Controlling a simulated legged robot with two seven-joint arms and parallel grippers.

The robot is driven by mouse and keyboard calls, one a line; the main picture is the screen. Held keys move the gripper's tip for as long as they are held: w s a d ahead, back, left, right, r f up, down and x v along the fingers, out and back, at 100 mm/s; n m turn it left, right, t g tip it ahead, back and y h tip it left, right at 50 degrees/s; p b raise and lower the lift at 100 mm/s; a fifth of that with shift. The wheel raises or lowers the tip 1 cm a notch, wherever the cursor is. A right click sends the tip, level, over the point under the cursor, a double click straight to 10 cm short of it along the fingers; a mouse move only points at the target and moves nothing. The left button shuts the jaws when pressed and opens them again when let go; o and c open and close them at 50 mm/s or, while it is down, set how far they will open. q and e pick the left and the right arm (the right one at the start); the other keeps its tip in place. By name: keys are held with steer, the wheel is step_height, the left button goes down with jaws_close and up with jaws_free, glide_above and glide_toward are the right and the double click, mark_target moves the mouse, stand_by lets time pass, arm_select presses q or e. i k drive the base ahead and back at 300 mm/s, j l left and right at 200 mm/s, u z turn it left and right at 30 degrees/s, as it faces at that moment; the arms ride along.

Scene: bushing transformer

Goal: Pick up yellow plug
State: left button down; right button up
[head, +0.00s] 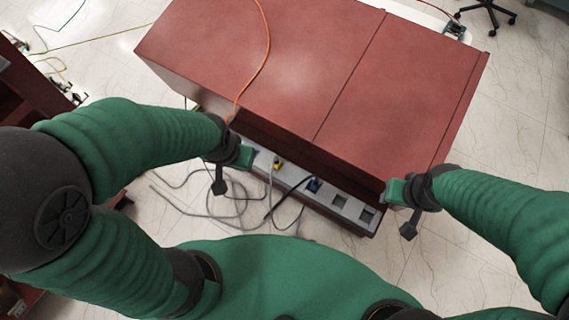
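The small yellow plug (278,163) sits at the upper left part of a grey socket panel (327,205) on the front of the red cabinet. A grey cable hangs down from the plug. My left gripper (234,173) is just left of the plug, with its fingers spread and nothing visible between them. It looks apart from the plug, though its height relative to the panel is hard to judge. My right gripper (401,212) is off the right end of the panel, with its fingers also spread and empty.
Loose cables (190,212) lie on the floor at left. An orange cable (266,45) crosses the red cabinet top (300,65).

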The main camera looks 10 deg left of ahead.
mark_target(277, 164)
steer(key=j+u, duration=0.2)
steer(key=u, duration=0.15)
steer(key=j+u, duration=0.45)
steer(key=u, duration=0.25)
